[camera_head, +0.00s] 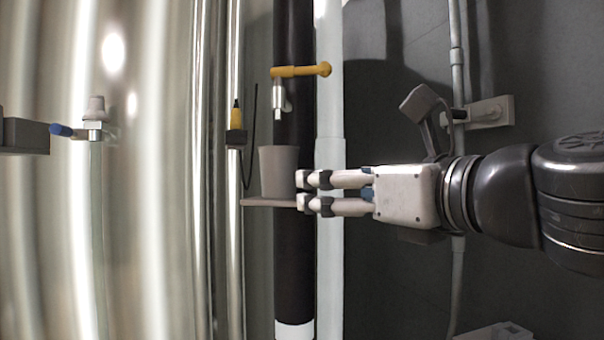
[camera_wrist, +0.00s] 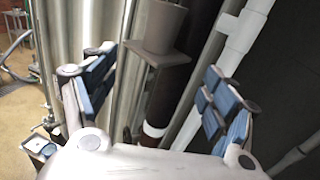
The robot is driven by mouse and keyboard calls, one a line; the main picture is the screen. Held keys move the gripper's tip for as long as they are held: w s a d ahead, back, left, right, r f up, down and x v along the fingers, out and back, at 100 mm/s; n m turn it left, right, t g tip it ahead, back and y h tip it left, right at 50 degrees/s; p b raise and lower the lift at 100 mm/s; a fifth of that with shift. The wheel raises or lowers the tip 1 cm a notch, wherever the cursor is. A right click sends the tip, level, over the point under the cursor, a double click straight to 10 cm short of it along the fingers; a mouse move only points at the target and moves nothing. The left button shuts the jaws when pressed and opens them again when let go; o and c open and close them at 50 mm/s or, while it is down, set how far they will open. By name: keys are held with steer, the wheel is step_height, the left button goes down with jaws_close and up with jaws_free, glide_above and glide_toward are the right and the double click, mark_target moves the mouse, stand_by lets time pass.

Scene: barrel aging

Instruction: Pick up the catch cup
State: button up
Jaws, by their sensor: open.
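The catch cup (camera_head: 279,172) is a plain grey tapered cup. It stands upright on a small flat shelf (camera_head: 262,202) in front of a dark vertical pipe. In the wrist view the cup (camera_wrist: 159,27) is at the top centre, beyond the fingertips, on the shelf (camera_wrist: 150,54). My gripper (camera_head: 306,191) comes in from the right in the head view, its fingertips close to the cup's lower right side. In the wrist view my gripper (camera_wrist: 158,78) has its fingers spread wide with nothing between them. I cannot tell whether a fingertip touches the cup or shelf.
A yellow-handled tap (camera_head: 300,71) with a metal spout (camera_head: 279,99) sits above the cup. A white pipe (camera_head: 329,110) runs vertically just right of the dark pipe (camera_head: 294,255). A large shiny steel tank (camera_head: 60,220) fills the left. A thin metal pipe with a yellow fitting (camera_head: 236,117) stands left of the cup.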

mark_target(286, 177)
steer(key=x, duration=0.4)
steer(key=p+x, duration=0.1)
steer(key=x, duration=0.3)
steer(key=r+x, duration=0.1)
steer(key=x, duration=0.3)
steer(key=shift+w+a, duration=0.2)
steer(key=shift+a, duration=0.1)
steer(key=x, duration=0.1)
steer(key=p+x, duration=0.1)
steer(key=x, duration=0.3)
steer(key=shift+w+r, duration=0.25)
steer(key=shift+w, duration=0.05)
steer(key=shift+s+d, duration=0.1)
steer(key=shift+s, duration=0.15)
steer(key=shift+c, duration=0.2)
steer(key=shift+w, duration=0.15)
steer(key=c, duration=1.3)
steer(key=shift+r, duration=0.1)
steer(key=shift+c, duration=0.2)
steer(key=shift+r+p, duration=0.1)
steer(key=shift+p, duration=0.25)
